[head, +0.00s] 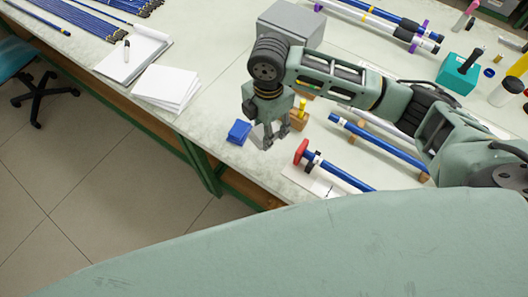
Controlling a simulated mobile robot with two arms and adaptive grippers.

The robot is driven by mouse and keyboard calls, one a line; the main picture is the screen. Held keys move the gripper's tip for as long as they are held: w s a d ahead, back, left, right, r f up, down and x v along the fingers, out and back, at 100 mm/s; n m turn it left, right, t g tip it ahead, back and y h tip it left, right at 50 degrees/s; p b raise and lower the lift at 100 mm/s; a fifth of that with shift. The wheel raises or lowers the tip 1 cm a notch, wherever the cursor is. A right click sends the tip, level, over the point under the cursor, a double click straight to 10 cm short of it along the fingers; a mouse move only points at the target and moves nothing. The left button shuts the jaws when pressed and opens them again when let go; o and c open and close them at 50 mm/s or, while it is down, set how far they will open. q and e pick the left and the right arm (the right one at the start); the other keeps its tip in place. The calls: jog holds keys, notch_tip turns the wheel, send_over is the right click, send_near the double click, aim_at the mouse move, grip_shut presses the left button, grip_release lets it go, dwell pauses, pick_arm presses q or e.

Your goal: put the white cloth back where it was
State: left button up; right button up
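A pale, whitish patch (257,131) shows beside the fingers of my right gripper (276,139). It may be the white cloth, but it is small and partly hidden by the fingers. My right gripper points down low over the bench, between a blue block and a red-ended blue rod. I cannot tell whether its fingers are closed on the pale thing. A neat white stack (167,88) of flat sheets or folded cloths lies near the bench's front edge, left of the gripper. My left gripper is not in view.
The blue block (239,132) and a wooden block with a yellow top (299,116) are close to the gripper. The red-ended rod (335,170) lies to its right. A grey box (290,22) stands behind. A notepad (132,56) lies at left. The bench between stack and gripper is clear.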

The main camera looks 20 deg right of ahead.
jog(key=f+n, duration=0.1)
jog(key=n, duration=0.2)
jog(key=shift+w+a+f, duration=0.1)
jog(key=shift+a+f, duration=0.2)
jog(key=shift+f, duration=0.1)
jog(key=p, duration=0.2)
send_near(265, 155)
notch_tip(265, 155, down, 5)
jog(key=shift+a+f, duration=0.15)
jog(key=shift+f, duration=0.1)
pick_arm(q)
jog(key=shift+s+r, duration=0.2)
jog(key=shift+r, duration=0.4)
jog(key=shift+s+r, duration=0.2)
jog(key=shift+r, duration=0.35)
pick_arm(e)
jog(key=shift+w+f, duration=0.1)
jog(key=shift+f, duration=0.25)
jog(key=shift+f, duration=0.15)
jog(key=o, duration=1.1)
notch_tip(265, 155, up, 12)
jog(key=shift+r+b, duration=0.2)
jog(key=shift+b, duration=0.95)
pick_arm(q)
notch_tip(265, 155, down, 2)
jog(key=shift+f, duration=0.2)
